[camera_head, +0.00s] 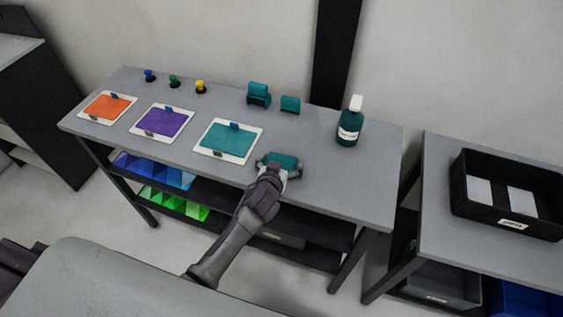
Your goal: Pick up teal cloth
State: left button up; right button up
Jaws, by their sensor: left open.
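A small teal piece that looks like the folded teal cloth (284,159) lies near the front edge of the grey table. My left gripper (279,166) is open right at it, with its fingers around or just above the cloth; I cannot tell whether they touch it. The gripper hides the cloth's near side. My right gripper is not in view.
White boards with an orange (107,107), a purple (162,121) and a teal sheet (228,141) lie left of the gripper. Two teal blocks (259,93) (290,103) and a teal bottle (350,122) stand behind. A black bin (463,198) sits on the right table.

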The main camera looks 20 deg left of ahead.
pick_arm(q)
jog(key=shift+s, duration=0.1)
jog(key=shift+c, duration=0.3)
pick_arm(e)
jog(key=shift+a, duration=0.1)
pick_arm(q)
jog(key=c, duration=0.6)
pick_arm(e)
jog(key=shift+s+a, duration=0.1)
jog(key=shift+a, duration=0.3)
pick_arm(q)
jog(key=shift+r, duration=0.15)
